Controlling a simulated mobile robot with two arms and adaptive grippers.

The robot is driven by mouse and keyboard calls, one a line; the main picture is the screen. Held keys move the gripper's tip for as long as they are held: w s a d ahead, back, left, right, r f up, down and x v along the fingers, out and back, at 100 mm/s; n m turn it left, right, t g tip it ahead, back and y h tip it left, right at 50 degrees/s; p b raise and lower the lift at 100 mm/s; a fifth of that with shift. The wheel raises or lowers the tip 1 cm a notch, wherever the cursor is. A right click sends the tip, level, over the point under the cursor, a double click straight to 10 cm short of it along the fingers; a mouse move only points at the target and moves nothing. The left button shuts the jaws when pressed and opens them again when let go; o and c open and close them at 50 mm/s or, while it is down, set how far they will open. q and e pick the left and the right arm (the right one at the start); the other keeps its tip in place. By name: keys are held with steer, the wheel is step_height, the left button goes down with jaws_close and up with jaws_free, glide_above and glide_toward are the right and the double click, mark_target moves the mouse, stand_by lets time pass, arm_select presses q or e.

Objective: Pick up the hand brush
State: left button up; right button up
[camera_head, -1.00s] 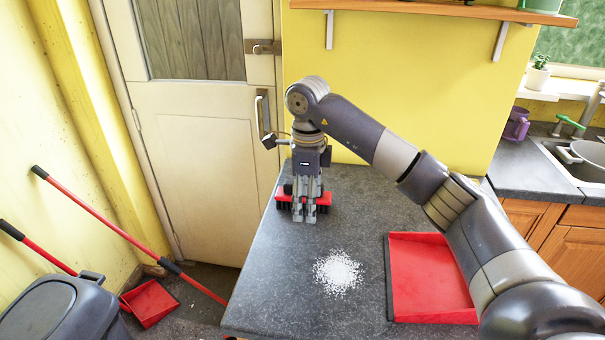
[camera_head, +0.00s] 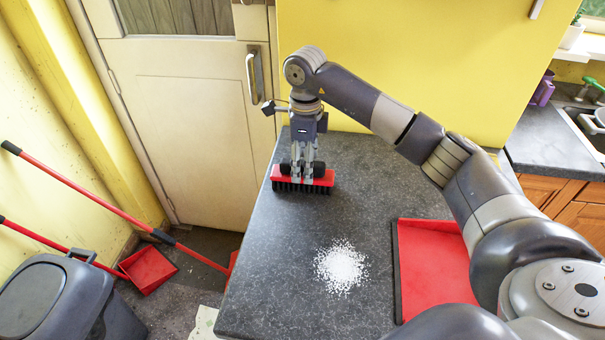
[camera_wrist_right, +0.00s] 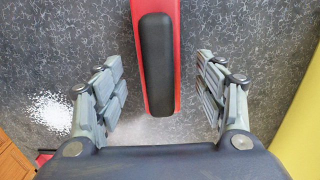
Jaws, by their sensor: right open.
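The hand brush (camera_head: 276,176) is red with dark bristles and lies at the far left part of the grey counter. The right wrist view shows its red body and black grip (camera_wrist_right: 156,62) between the two fingers. My right gripper (camera_head: 302,176) points down over the brush. In the wrist view my right gripper (camera_wrist_right: 162,92) is open, with a gap between each finger and the black grip. In the head view the fingers hide part of the brush. My left gripper is not in view.
A pile of white grains (camera_head: 341,267) lies on the counter (camera_head: 270,280) in front of the brush. A red dustpan (camera_head: 432,270) lies to the right, under my arm. A door (camera_head: 190,120) and yellow wall stand behind. A bin (camera_head: 60,300) stands on the floor at left.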

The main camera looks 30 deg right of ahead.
steer(key=shift+f, duration=0.35)
steer(key=f+p, duration=0.1)
steer(key=f, duration=0.1)
steer(key=f+p, duration=0.1)
steer(key=f, duration=0.1)
steer(key=shift+s+d, duration=0.2)
steer(key=shift+f, duration=0.25)
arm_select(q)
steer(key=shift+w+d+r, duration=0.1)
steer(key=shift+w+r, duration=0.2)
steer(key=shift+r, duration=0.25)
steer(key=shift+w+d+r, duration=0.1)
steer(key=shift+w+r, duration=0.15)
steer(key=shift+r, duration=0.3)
arm_select(e)
steer(key=shift+c, duration=1.1)
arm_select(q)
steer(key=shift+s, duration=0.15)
arm_select(e)
steer(key=c, duration=1)
